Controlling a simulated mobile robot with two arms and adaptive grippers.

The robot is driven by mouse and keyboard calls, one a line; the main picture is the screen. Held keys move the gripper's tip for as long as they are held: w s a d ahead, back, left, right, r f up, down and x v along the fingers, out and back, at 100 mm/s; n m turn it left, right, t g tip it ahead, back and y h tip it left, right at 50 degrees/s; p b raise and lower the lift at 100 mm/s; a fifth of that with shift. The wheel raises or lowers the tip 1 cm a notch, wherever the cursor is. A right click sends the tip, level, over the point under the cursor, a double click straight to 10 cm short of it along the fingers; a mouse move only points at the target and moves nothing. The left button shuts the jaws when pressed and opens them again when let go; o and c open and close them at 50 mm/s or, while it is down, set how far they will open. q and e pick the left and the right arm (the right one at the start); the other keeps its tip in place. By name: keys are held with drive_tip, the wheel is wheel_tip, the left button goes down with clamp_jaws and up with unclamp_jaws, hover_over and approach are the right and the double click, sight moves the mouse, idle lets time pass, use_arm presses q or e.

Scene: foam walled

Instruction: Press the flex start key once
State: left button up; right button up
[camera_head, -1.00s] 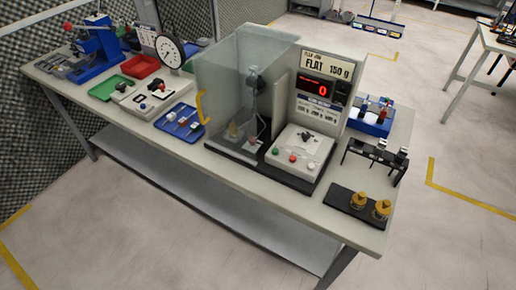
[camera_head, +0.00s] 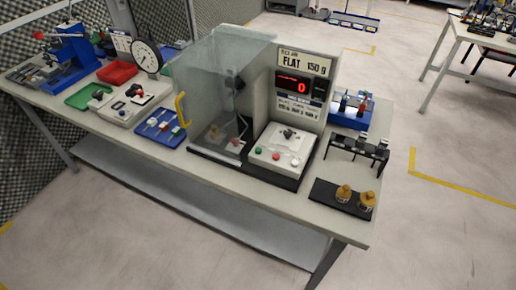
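The flex tester stands on the right half of the workbench. Key labels are too small to read. Behind the box, a panel (camera_head: 303,88) reads "FLAT 150 g" with a red 0 on its display. A clear guard (camera_head: 212,85) with a yellow handle (camera_head: 182,110) encloses the left side of the tester. Neither gripper is in view.
On the bench (camera_head: 235,194), a black tray with two brass weights (camera_head: 343,194) and a black rack (camera_head: 359,147) stand right of the tester. A blue tray (camera_head: 160,127), dial gauge (camera_head: 146,56) and blue press (camera_head: 68,55) stand left. Floor in front is clear.

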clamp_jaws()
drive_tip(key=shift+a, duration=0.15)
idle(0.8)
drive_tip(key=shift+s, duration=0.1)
